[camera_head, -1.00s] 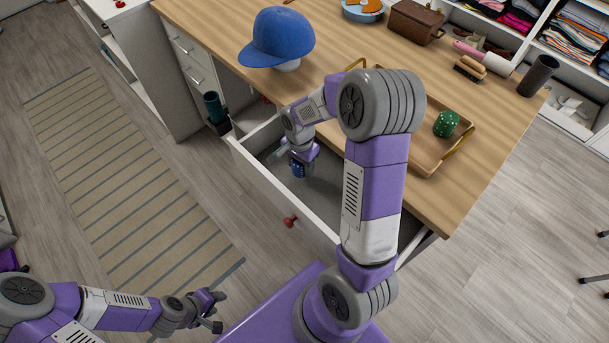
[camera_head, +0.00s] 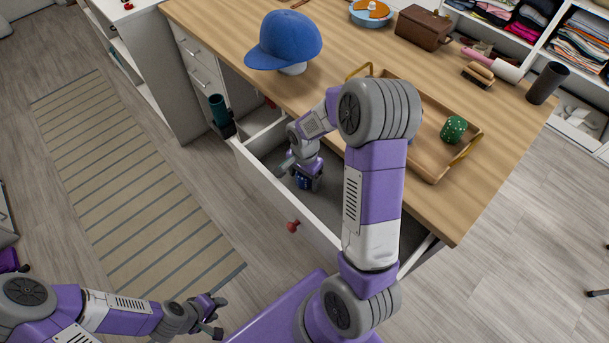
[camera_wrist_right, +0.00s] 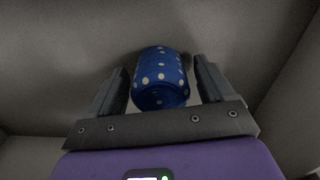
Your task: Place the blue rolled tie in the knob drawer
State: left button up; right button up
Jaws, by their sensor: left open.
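The blue rolled tie (camera_wrist_right: 160,79) with pale dots lies inside the open knob drawer (camera_head: 268,194). In the head view the tie (camera_head: 303,183) shows as a small blue patch under my right gripper. My right gripper (camera_wrist_right: 161,84) reaches down into the drawer with a finger on each side of the tie. Narrow gaps show between the fingers and the tie, so the gripper looks open. The drawer's red knob (camera_head: 292,226) is on its front. My left gripper (camera_head: 217,315) is open and empty, low at the left, away from the drawer.
On the wooden desk stand a blue cap (camera_head: 284,40), a tray (camera_head: 424,163) with a green rolled tie (camera_head: 453,129), a brown box (camera_head: 423,27), a brush (camera_head: 478,75) and a dark cup (camera_head: 546,83). My right arm hides part of the drawer and tray.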

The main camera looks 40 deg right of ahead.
notch_tip(320, 180, up, 12)
jog(key=p, duration=0.4)
jog(key=shift+r, duration=0.2)
dwell(0.5)
